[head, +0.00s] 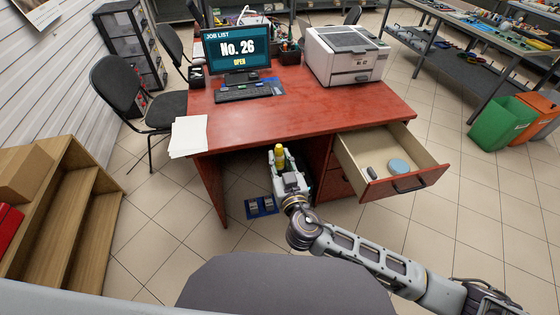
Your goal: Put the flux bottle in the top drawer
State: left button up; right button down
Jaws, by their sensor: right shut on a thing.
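The flux bottle (280,155) is a small yellow bottle, partly hidden by my right gripper (279,160). The gripper is shut on it, in front of the desk's open knee space, below the desktop's front edge. The top drawer (425,178) on the desk's right side is pulled open. It holds a pale blue round thing (398,166) and a small dark thing (371,173), with bare drawer floor around them. The bottle is to the left of the drawer, outside it. My left gripper is not in view.
The red desk (300,112) carries a monitor (237,50), a keyboard (242,91), a printer (346,55) and papers (188,136). A blue item (262,207) lies on the floor under the desk. Wooden shelves (75,225) stand at left. Floor right of the drawer is clear.

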jog(key=shift+a, duration=0.1)
dwell(0.4)
jog(key=r, duration=0.1)
jog(key=a+r+n+y, duration=0.1)
jog(key=r+y, duration=0.1)
jog(key=r, duration=0.1)
jog(key=shift+w+a+g, duration=0.2)
jog(key=shift+w+g, duration=0.15)
jog(key=shift+g, duration=0.05)
jog(key=w+d+r+m+h, duration=0.1)
jog(key=w+d+r, duration=0.1)
jog(key=d, duration=0.3)
jog(key=w+d+r+t+h, duration=0.1)
jog(key=w+d+r, duration=0.1)
jog(key=w+d, duration=0.15)
jog(key=w+d+r+m+h, duration=0.1)
jog(key=w+d+r, duration=0.1)
jog(key=d, duration=0.3)
jog(key=d+f+m+h, duration=0.25)
jog(key=d+f, duration=0.25)
jog(key=d, duration=0.5)
jog(key=s+d+f+h, duration=0.2)
jog(key=s+f, duration=0.3)
jog(key=f, duration=0.4)
jog(key=shift+d+f+t, duration=0.3)
jog(key=shift+d, duration=0.4)
